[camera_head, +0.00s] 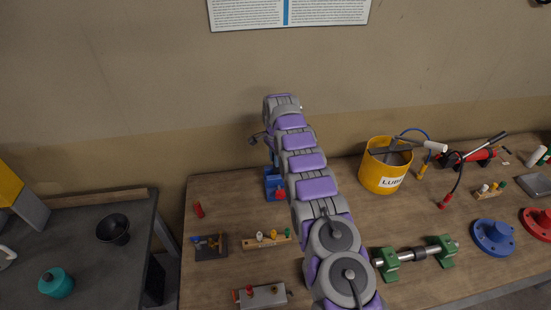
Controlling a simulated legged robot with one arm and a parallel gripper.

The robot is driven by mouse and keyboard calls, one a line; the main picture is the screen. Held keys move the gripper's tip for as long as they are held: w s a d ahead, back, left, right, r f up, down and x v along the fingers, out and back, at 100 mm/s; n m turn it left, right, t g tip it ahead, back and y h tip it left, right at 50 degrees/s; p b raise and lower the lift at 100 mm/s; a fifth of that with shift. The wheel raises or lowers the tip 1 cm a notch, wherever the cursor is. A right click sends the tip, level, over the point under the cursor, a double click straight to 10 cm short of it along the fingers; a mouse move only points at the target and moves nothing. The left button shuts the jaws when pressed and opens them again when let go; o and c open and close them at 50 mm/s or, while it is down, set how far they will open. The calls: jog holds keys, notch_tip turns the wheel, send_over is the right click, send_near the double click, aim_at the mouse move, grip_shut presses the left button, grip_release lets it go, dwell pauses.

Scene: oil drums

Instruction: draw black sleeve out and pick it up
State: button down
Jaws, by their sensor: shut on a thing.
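My gripper (270,150) is at the far end of my arm, above the back of the wooden bench and over a small blue vise-like block (274,184) with a red part. The gripper is small here and partly hidden by my own arm. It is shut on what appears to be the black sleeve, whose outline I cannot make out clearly. I cannot tell whether the sleeve is clear of the blue block.
On the wooden bench (230,280), a yellow bucket (380,178) stands right of my arm. A shaft with a dark collar rests on green supports (388,266). Blue (494,240) and red flanges lie at right. Small peg blocks (266,241) stand in front. A wall rises behind.

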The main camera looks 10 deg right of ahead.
jog(key=shift+r+p, duration=1.8)
jog(key=shift+r, duration=0.15)
dwell(3.6)
